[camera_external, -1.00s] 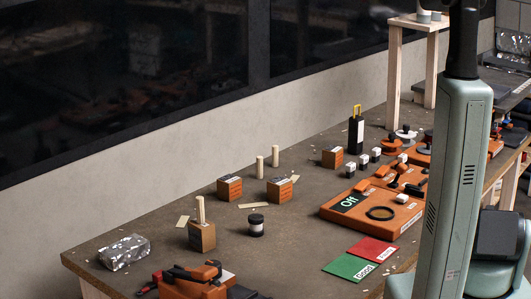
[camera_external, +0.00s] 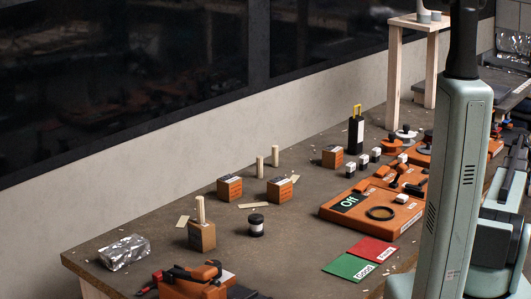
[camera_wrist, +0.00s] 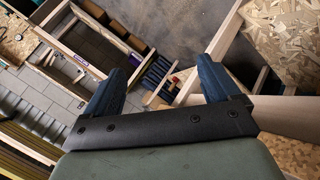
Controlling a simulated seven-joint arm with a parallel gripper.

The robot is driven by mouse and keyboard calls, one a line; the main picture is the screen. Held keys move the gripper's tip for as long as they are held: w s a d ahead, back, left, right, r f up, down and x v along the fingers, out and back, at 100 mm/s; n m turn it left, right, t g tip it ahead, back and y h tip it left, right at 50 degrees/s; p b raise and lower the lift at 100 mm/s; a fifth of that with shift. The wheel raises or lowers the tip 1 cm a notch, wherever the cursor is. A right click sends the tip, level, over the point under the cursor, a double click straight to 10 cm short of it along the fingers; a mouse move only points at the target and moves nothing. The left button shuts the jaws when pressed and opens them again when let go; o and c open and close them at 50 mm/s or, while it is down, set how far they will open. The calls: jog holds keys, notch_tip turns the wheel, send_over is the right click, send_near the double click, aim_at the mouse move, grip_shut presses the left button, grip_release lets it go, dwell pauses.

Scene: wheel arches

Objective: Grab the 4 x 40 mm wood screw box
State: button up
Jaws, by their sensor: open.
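My gripper (camera_wrist: 160,72) shows in the wrist view with its two dark blue fingers spread wide and nothing between them. The view looks down past the fingers at wooden shelving and floor, some way off. Small dark blue boxes (camera_wrist: 154,76) stand in a wooden compartment beyond the gap between the fingers. Their labels are too small to read, so I cannot tell whether one is the 4 x 40 mm wood screw box. In the external view my gripper is out of frame, and no box there is readable as the screw box.
In the wrist view, a wooden shelf frame (camera_wrist: 100,38) lies left and a chipboard panel (camera_wrist: 288,35) right, with grey floor (camera_wrist: 180,25) between. In the external view, a workbench (camera_external: 130,222) holds orange-fronted blocks (camera_external: 280,190), an orange tray (camera_external: 335,213) and green and red mats (camera_external: 350,267).

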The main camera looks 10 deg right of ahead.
jog(key=w+a+r+t, duration=0.1)
jog(key=w+r, duration=0.3)
jog(key=r, duration=0.4)
jog(key=w+a+r, duration=0.1)
jog(key=w+r, duration=0.4)
jog(key=r, duration=0.2)
jog(key=w+a+r+n+y, duration=0.1)
jog(key=w+a, duration=0.2)
jog(key=a, duration=0.6)
jog(key=w+a+r+n+y, duration=0.1)
jog(key=w+a+r, duration=0.1)
jog(key=a, duration=0.7)
jog(key=w+a+r+n+g+y, duration=0.1)
jog(key=w+a, duration=0.3)
jog(key=a, duration=0.5)
jog(key=shift+w+a+r+n+y, duration=0.2)
jog(key=shift+w+a+n+y, duration=0.1)
jog(key=shift+w+a+n, duration=0.1)
jog(key=a+n+g+y, duration=0.1)
jog(key=a+n+y, duration=0.1)
jog(key=a, duration=1.4)
jog(key=n+g+y, duration=0.3)
jog(key=n+g, duration=0.1)
jog(key=n, duration=0.1)
send_over(333, 148)
jog(key=f, duration=0.7)
jog(key=shift+s+d+f, duration=0.1)
jog(key=shift+s+f, duration=0.15)
jog(key=shift+w+f, duration=0.15)
jog(key=shift+f, duration=2.75)
